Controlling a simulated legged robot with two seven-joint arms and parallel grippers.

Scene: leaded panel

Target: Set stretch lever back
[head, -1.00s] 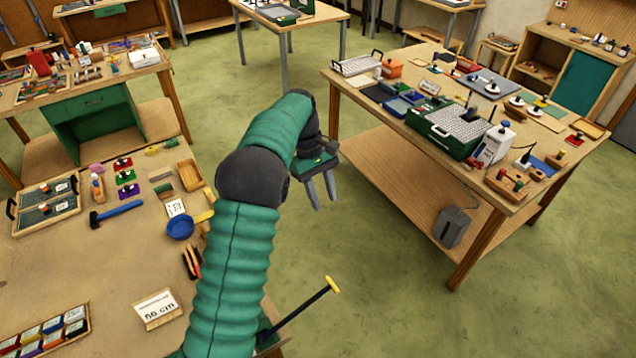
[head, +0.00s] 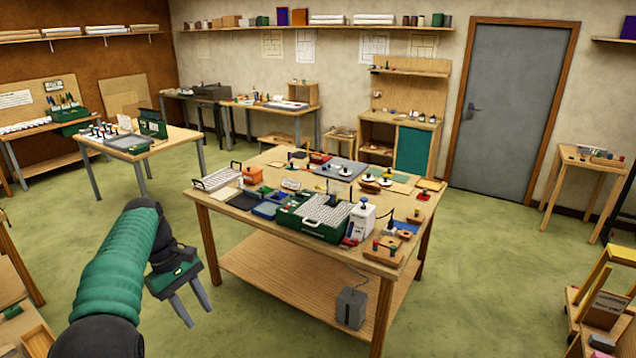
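No stretch lever can be made out in the head view now. My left gripper (head: 199,317) hangs at the lower left, over the green floor and in front of the middle workbench (head: 262,226). Its two grey fingers are apart with nothing between them. My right gripper is out of view.
The middle workbench carries a green case with a white ridged top (head: 315,216), a white device (head: 361,222) and several small tools. A grey box (head: 351,307) sits on its lower shelf. A wooden cart (head: 603,310) stands at the right edge. Floor is clear between bench and cart.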

